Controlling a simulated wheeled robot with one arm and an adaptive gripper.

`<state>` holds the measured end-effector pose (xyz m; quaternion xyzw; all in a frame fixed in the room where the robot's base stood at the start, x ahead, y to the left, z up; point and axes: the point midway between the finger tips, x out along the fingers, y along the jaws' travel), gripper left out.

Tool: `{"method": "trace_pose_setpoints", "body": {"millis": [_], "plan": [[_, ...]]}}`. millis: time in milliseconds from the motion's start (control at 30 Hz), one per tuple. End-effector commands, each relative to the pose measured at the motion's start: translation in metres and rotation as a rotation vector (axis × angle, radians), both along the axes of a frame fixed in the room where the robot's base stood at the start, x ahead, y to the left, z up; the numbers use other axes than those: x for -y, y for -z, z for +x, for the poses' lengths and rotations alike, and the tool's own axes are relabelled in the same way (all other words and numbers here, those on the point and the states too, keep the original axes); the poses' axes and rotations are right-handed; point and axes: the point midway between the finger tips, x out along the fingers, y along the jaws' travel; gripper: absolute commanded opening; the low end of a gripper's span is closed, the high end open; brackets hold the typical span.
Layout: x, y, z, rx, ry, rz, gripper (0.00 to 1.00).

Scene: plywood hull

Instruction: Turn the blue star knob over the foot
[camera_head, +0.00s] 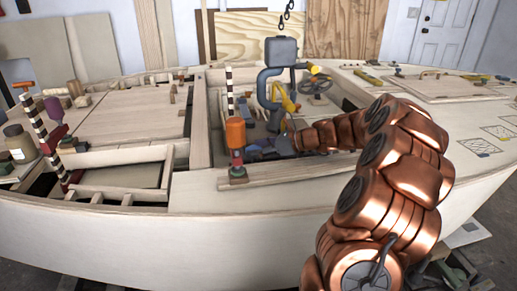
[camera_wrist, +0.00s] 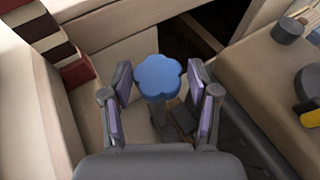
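In the wrist view the blue star knob (camera_wrist: 158,74) has rounded lobes and sits on top of a grey upright stem. My gripper (camera_wrist: 160,88) is open, with one purple-padded finger to the left of the knob and one to the right. A gap shows on both sides, so the fingers look apart from the knob. The foot below is mostly hidden by the knob and my gripper. In the head view my copper arm reaches into the hull opening, and I cannot make out the knob clearly there.
A black-and-white striped post (camera_head: 229,95) and an orange-topped tool (camera_head: 236,140) stand near the opening's edge. A blue-grey clamp-like frame (camera_head: 265,85) rises behind my arm's end. In the wrist view a striped block (camera_wrist: 52,45) lies upper left and a dark cylinder (camera_wrist: 287,30) upper right.

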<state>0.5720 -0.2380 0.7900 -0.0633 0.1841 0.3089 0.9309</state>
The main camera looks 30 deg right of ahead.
Motion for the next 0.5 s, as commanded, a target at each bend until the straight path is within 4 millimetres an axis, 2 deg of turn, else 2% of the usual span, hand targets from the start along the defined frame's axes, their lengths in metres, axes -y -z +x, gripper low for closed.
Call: {"method": "trace_pose_setpoints", "body": {"millis": [367, 500], "plan": [[-0.0015, 0.0005, -0.0003, -0.003, -0.004, 0.002, 0.57], [-0.0013, -0.0071, -0.0005, -0.002, -0.003, 0.001, 0.57]]}}
